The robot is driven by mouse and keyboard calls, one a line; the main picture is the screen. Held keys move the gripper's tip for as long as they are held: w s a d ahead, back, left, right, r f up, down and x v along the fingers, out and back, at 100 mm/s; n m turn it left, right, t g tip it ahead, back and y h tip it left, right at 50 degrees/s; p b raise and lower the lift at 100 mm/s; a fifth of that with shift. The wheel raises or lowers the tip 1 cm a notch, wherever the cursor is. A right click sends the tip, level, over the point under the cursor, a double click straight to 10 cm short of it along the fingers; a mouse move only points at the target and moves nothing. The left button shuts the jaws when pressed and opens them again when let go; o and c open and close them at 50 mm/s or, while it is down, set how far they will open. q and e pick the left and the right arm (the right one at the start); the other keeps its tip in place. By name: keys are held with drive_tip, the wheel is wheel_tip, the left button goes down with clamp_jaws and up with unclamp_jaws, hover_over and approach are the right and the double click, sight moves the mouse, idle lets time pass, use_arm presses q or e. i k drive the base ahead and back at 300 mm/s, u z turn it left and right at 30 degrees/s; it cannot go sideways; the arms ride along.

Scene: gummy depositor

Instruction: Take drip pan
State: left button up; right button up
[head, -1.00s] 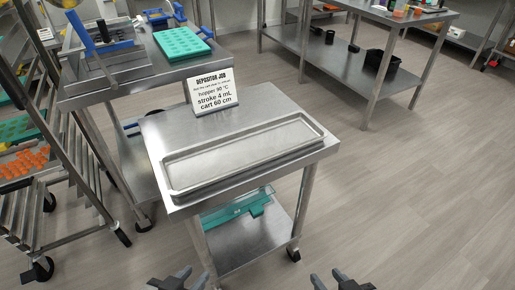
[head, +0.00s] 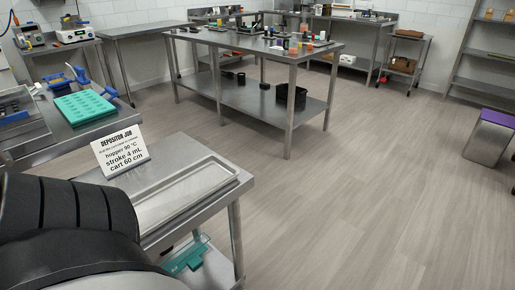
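The drip pan (head: 188,188) is a long, shallow metal tray. It lies flat on top of the steel cart in the lower left of the head view. Its near left end is hidden behind a large black arm part of mine. Neither of my grippers shows in the head view now, so I cannot see where they are relative to the pan.
The steel cart (head: 234,192) carries a job sign (head: 120,150) and has a teal item (head: 186,258) on its lower shelf. A table with a teal mould (head: 84,107) stands to its left. A long steel table (head: 262,46) is behind. Floor to the right is clear.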

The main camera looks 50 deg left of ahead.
sight(156, 205)
drive_tip(key=z, duration=0.9)
drive_tip(key=k, duration=1.05)
drive_tip(key=u, duration=1.25)
